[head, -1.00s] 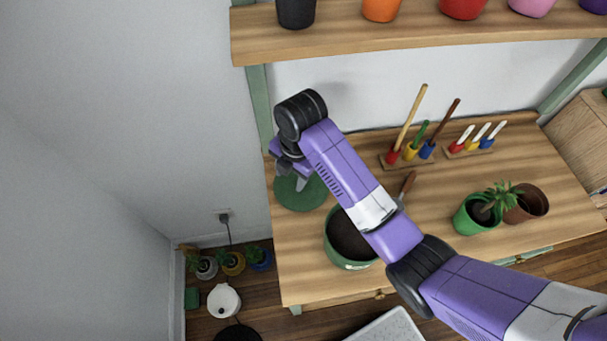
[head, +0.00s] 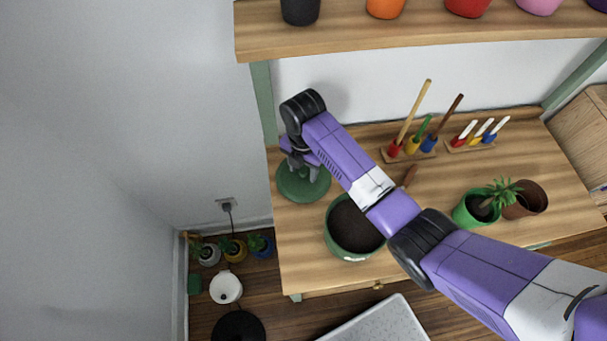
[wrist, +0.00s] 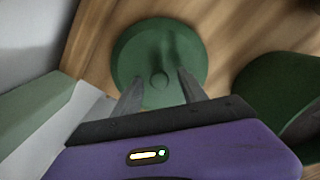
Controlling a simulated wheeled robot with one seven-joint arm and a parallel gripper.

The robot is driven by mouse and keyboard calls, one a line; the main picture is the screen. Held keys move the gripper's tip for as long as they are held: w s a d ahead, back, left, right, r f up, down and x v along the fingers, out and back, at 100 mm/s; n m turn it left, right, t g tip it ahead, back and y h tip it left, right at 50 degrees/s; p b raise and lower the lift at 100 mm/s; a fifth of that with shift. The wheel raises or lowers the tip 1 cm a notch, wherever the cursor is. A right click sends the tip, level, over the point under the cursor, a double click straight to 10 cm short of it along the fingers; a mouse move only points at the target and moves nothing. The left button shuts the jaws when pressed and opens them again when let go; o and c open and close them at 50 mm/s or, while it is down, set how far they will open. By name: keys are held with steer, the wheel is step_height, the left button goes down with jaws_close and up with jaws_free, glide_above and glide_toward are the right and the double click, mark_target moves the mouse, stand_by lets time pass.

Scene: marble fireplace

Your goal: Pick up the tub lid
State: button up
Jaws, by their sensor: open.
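The tub lid (head: 303,187) is a round dark green disc lying on the wooden bench near its left end. My gripper (head: 302,174) is over the lid in the head view. Whether the fingertips touch the lid I cannot tell.
A green tub of dark soil (head: 352,228) stands close to the right of the lid. A rack of long-handled tools (head: 409,152) is at the back. Potted plants (head: 478,208) stand further right. A shelf (head: 420,32) with pots hangs above. Bare bench (head: 305,255) lies in front of the lid.

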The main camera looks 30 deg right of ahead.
jaws_close()
steer(key=shift+r, duration=0.1)
